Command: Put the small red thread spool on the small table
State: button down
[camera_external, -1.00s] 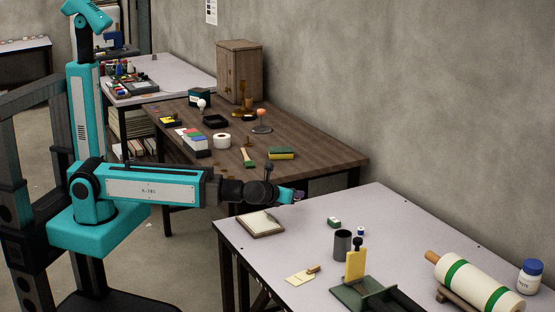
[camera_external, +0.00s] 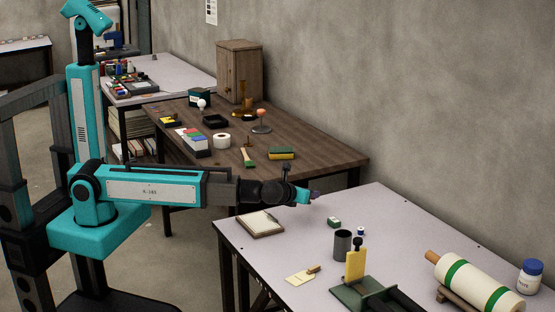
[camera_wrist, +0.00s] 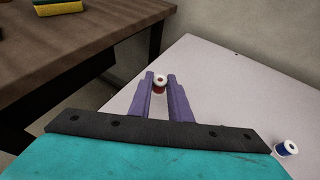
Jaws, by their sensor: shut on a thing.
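The small red thread spool (camera_wrist: 159,85) has a white top and sits between the tips of my gripper's purple fingers in the wrist view. My gripper (camera_external: 315,196) is shut on it and holds it in the air above the far left part of the light-topped table (camera_external: 400,222). In the external view the spool is too small to make out clearly. I cannot tell how high it is above the tabletop.
A small blue spool (camera_wrist: 286,148) stands on the light table, also seen in the external view (camera_external: 361,231). A brown workbench (camera_external: 320,150) stands behind.

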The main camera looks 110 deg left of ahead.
aim_at(308, 211)
jog(key=shift+f, duration=1.7)
jog(key=shift+f, duration=0.15)
jog(key=c, duration=1.6)
grip_release()
jog(key=shift+c, duration=0.2)
jog(key=shift+s+d+r, duration=0.1)
jog(key=shift+d+r, duration=0.15)
jog(key=v, duration=1.1)
jog(key=shift+d+r, duration=0.1)
jog(key=shift+d, duration=0.1)
